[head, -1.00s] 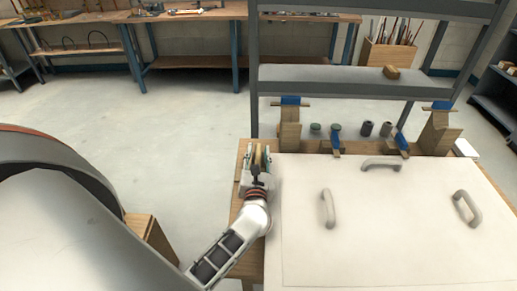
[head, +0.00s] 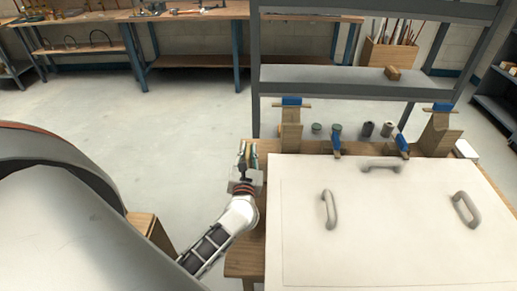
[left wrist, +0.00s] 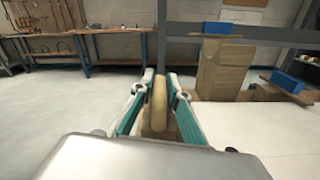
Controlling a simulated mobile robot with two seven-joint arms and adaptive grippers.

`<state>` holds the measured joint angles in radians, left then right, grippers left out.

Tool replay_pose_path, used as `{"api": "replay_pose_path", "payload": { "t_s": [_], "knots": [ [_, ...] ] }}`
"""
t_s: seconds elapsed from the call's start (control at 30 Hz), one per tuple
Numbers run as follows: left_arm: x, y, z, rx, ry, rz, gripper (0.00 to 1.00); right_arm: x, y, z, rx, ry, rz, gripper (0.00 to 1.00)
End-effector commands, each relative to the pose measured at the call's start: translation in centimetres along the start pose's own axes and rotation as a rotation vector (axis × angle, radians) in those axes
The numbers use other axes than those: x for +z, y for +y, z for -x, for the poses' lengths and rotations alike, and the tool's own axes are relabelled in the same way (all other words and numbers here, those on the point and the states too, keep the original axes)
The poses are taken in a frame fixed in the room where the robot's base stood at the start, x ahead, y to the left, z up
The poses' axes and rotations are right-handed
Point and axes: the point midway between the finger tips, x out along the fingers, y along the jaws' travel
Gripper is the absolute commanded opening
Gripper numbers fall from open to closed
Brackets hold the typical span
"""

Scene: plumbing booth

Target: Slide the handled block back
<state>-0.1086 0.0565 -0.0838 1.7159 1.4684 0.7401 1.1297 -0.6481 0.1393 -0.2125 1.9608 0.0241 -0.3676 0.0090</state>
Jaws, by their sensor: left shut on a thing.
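A large flat white block (head: 300,255) with several grey handles lies on the wooden table in the head view. One handle (head: 328,209) is near its left side, one (head: 467,209) at the right and one (head: 381,165) at the back. My left gripper (head: 247,152) is left of the block's back left corner, apart from these handles. In the left wrist view, my left gripper (left wrist: 160,82) is shut on an upright tan rounded bar (left wrist: 159,105). Its lower end is hidden by the gripper. My right gripper is not in view.
Wooden supports (head: 290,135) with blue tops and small cylinders (head: 367,129) stand along the table's back edge. A grey shelf frame (head: 330,78) rises behind them. The floor (head: 190,130) left of the table is open.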

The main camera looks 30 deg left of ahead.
Motion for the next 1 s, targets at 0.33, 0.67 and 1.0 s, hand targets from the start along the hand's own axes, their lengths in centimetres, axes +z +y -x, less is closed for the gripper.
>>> {"api": "replay_pose_path", "payload": {
  "t_s": [0.33, 0.67, 1.0],
  "knots": [
    [-0.5, 2.3, 0.0, 0.004, 0.001, -0.002, 0.00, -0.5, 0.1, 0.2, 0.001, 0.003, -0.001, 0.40],
    [-0.5, 2.3, 0.0, 0.004, 0.001, -0.001, 0.31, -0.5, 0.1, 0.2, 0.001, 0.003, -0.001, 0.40],
    [-0.5, 2.1, 1.4, -0.001, 0.002, 0.000, 0.31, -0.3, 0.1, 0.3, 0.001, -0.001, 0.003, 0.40]
  ]
}}
